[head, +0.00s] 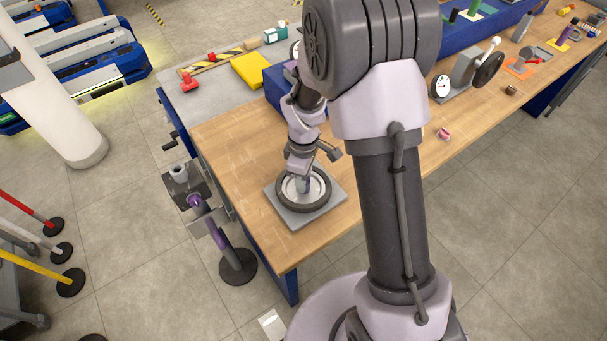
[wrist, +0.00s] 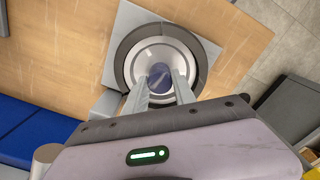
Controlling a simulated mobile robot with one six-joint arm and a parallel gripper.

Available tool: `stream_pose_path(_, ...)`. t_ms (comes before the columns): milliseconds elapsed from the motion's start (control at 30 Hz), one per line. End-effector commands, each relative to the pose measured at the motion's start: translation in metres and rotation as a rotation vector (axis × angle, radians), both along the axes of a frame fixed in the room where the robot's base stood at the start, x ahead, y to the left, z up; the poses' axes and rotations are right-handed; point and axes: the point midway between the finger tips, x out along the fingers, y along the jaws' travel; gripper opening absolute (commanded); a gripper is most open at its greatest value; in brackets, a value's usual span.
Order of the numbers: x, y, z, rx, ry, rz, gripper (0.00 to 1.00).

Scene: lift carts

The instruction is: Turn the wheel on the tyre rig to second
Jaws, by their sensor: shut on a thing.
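The tyre rig is a grey square plate (head: 296,222) at the near end of the wooden bench, with a dark tyre (head: 304,207) around a silver wheel (wrist: 149,52) lying flat on it. In the wrist view the tyre (wrist: 124,58) rings the wheel, with a purple-blue hub (wrist: 160,74) at its middle. My gripper (head: 303,185) points down into the wheel's centre. In the wrist view its two fingers (wrist: 160,78) stand on either side of the hub, shut on it. The near part of the wheel is hidden by my gripper, and I can read no position marks.
A gauge with a black handwheel (head: 488,70) stands farther along the wooden bench (head: 232,141). A small pink-red piece (head: 443,133) lies nearer. A yellow block (head: 251,70) and a blue box (head: 277,85) are behind my arm. A post stand (head: 238,265) is on the floor left of the bench.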

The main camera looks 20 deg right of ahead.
Motion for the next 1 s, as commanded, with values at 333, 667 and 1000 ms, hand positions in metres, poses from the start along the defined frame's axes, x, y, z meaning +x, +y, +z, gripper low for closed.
stream_pose_path(333,0.0006,0.0001,0.0024,0.0,-0.001,0.315,0.0)
stream_pose_path(667,0.0007,0.0001,0.0019,0.0,-0.002,0.544,0.0)
stream_pose_path(1000,0.0009,0.0001,0.0011,-0.001,-0.003,0.656,0.0)
